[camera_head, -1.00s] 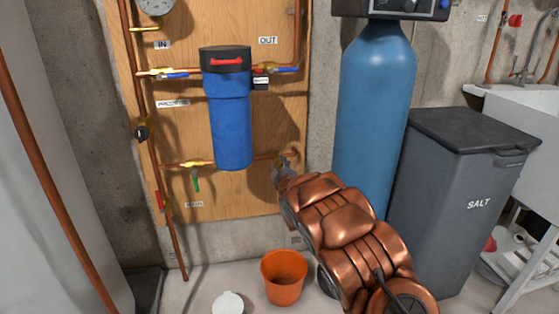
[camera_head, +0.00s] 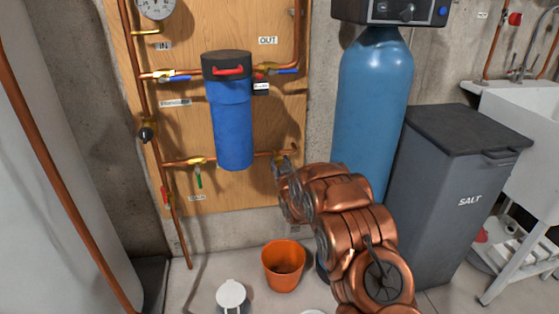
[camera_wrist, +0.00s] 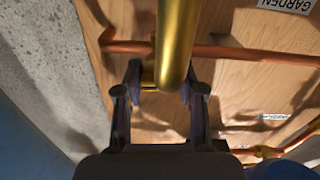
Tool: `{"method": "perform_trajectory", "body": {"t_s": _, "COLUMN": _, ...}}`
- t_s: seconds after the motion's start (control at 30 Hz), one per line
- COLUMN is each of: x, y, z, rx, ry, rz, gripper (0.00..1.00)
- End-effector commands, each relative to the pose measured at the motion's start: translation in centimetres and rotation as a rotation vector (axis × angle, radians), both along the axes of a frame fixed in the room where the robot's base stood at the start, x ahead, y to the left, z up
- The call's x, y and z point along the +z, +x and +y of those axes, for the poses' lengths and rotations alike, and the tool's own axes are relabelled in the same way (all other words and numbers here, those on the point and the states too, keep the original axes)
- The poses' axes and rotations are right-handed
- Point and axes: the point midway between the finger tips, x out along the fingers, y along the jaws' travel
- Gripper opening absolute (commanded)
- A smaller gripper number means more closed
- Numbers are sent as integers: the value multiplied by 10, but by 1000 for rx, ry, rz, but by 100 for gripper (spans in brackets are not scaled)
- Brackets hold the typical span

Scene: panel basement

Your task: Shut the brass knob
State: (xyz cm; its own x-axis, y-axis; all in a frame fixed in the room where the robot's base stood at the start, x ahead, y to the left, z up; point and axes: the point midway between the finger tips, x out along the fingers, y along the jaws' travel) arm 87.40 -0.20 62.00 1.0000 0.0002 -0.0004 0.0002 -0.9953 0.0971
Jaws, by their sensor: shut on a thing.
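My gripper (camera_head: 283,167) is at the right end of the lower copper pipe on the wooden board, left of the blue tank. In the wrist view my gripper (camera_wrist: 161,78) has its two dark fingers on either side of the brass fitting (camera_wrist: 174,45), which runs down from the top edge. A small brass part (camera_wrist: 149,76) shows between the fingertips. I take the fingers to be shut on the brass knob; its shape is mostly hidden by the fitting and fingers. How far the knob is turned cannot be told.
A blue filter housing (camera_head: 233,125) hangs left of my gripper. A green-handled valve (camera_head: 198,175) is on the same pipe. The blue tank (camera_head: 372,100) and grey salt bin (camera_head: 445,190) stand close on the right. An orange bucket (camera_head: 283,270) is on the floor below.

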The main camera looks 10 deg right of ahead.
Motion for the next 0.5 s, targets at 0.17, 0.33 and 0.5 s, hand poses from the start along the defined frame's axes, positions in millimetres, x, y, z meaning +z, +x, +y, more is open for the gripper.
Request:
{"method": "perform_trajectory", "body": {"t_s": 0.17, "x": 0, "y": 0, "z": 0, "rx": 0, "ry": 70, "rz": 2, "gripper": 4}}
{"method": "perform_trajectory", "body": {"t_s": 0.33, "x": -1, "y": 0, "z": 1, "rx": 1, "ry": 103, "rz": 1, "gripper": 4}}
{"method": "perform_trajectory", "body": {"t_s": 0.5, "x": -1, "y": 0, "z": 1, "rx": 1, "ry": 113, "rz": 1, "gripper": 4}}
